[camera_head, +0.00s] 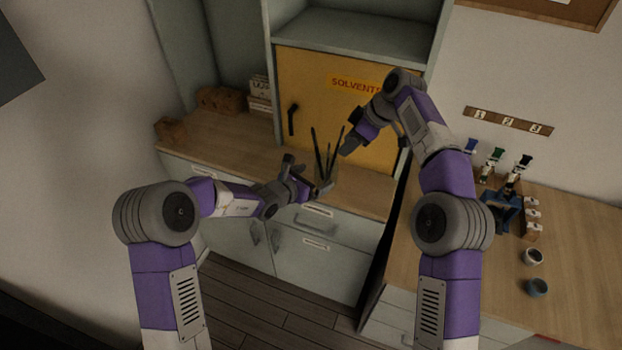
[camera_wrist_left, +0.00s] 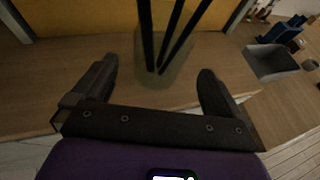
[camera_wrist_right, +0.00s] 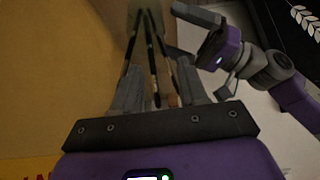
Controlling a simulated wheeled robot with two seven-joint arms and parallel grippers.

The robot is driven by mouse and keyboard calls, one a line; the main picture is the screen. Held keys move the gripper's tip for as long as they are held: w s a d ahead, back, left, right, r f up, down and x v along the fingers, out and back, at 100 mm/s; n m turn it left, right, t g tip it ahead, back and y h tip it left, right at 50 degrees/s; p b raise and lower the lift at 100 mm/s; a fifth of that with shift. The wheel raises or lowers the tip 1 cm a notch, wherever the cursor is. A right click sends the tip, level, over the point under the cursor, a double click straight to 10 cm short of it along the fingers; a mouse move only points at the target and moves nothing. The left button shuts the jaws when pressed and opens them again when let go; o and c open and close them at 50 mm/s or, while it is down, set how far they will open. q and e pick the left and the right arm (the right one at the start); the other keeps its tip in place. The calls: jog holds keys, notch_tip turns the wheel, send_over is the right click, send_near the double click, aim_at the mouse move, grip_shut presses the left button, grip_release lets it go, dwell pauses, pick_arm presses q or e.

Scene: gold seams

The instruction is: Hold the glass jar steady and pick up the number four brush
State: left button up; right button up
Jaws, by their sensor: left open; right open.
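The clear glass jar (camera_head: 329,182) stands on the wooden counter before the yellow cabinet, holding three dark, thin brushes (camera_head: 318,152) that lean apart. The jar also shows in the left wrist view (camera_wrist_left: 178,72). My left gripper (camera_head: 307,174) is open, with a finger on either side of the jar; I cannot tell whether either touches it. My right gripper (camera_head: 347,149) is open above the jar, close to the brush handles. In the right wrist view the brushes (camera_wrist_right: 152,55) run from the jar up toward the space between its fingers (camera_wrist_right: 158,82). No brush number is legible.
The yellow solvents cabinet (camera_head: 290,70) stands just behind the jar. Brown blocks (camera_head: 220,99) and books (camera_head: 261,94) sit on the counter at left. The right bench holds a blue stand (camera_head: 502,207), small cups (camera_head: 533,256) and labelled boxes (camera_head: 533,215).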

aim_at(326, 172)
pick_arm(q)
jog(key=x, duration=0.7)
jog(key=shift+w+d+f, duration=0.1)
jog(key=shift+c, duration=0.3)
jog(key=c, duration=1)
